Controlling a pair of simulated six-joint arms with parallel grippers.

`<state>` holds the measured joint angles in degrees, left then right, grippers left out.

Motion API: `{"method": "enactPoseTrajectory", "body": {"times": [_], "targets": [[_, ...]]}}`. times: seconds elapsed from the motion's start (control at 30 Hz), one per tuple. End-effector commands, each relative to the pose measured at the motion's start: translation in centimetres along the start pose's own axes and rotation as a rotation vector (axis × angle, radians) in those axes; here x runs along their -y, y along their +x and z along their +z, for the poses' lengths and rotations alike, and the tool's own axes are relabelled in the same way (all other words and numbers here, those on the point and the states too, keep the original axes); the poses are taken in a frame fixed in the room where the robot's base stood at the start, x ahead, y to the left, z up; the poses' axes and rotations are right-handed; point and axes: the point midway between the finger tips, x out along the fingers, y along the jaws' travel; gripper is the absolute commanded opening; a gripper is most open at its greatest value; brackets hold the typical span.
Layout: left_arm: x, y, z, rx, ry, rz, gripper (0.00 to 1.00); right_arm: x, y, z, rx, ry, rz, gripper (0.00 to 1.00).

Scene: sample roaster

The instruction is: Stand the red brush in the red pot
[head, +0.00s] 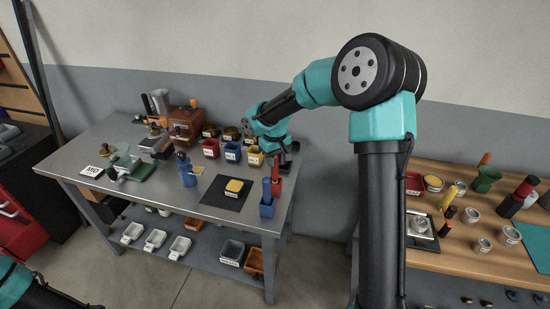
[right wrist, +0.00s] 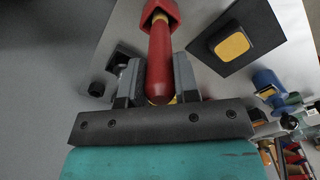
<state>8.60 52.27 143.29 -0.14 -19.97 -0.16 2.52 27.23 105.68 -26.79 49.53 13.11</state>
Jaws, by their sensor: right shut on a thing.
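My right gripper (head: 284,157) is shut on the red brush (head: 276,174) above the front right corner of the grey table. In the right wrist view, the brush's red handle (right wrist: 160,62) lies between the two fingers (right wrist: 158,85), with a yellow band and a wider red part beyond. In the head view the brush is roughly upright, beside a blue brush (head: 266,187). My left gripper is out of view.
A blue holder (head: 267,208) is at the table's right front edge. A blue pot (head: 232,154) and a yellow pot (head: 254,158) stand right of the red pot.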

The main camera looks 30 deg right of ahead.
Motion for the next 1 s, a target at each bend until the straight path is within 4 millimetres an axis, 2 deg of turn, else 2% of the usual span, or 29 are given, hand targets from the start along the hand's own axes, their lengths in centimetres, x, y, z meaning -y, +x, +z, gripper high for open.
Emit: {"method": "enactPoseTrajectory", "body": {"times": [0.77, 0.8, 1.0], "targets": [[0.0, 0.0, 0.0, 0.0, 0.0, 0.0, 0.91, 0.0, 1.8, 0.0, 0.001, 0.001, -0.001, 0.05], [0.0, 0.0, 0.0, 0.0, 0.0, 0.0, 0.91, 0.0, 1.8, 0.0, 0.0, 0.001, 0.0, 0.31], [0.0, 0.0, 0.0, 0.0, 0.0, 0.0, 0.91, 0.0, 1.8, 0.0, 0.0, 0.001, 0.0, 0.51]]}}
